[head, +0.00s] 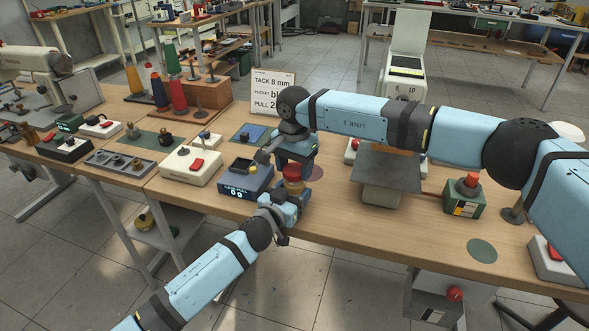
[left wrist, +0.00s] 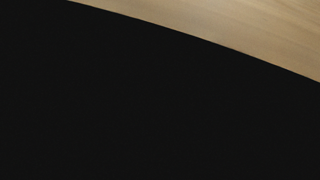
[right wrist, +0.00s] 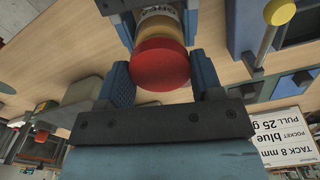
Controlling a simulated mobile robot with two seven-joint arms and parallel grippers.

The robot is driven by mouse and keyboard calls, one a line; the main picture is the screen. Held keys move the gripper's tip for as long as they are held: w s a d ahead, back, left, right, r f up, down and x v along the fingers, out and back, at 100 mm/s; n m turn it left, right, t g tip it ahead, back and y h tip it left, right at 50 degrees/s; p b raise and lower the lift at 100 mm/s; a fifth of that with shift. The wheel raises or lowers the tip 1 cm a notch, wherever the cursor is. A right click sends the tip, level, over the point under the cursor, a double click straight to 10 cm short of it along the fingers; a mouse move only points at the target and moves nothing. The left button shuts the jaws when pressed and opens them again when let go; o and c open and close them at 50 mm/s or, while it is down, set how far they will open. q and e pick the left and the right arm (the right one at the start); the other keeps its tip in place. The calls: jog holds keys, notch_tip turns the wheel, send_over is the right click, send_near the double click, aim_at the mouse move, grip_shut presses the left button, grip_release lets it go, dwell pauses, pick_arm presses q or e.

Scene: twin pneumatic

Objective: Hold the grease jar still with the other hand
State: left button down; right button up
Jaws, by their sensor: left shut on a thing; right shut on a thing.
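The grease jar (head: 294,187) stands upright near the front edge of the bench, with an amber body and a red lid (head: 292,171). My left gripper (head: 292,199) comes in low from the front and is shut around the jar's body. My right gripper (head: 291,166) is above, pointing down, and shut on the red lid. In the right wrist view the red lid (right wrist: 160,64) is between my right fingers, and the labelled jar body (right wrist: 160,24) is between my left fingers. The left wrist view is mostly black, with a strip of wood, and does not show the jar.
A blue scale (head: 244,183) with a lit display stands just left of the jar. A white box with a red switch (head: 192,166) is further left. A sign card (head: 272,92) stands behind. A grey plate on a stand (head: 385,170) and a green box with a red button (head: 465,195) are to the right.

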aim_at(295, 169)
jog(key=shift+r, duration=0.6)
jog(key=shift+r, duration=2)
pick_arm(q)
jog(key=shift+c, duration=0.8)
grip_release()
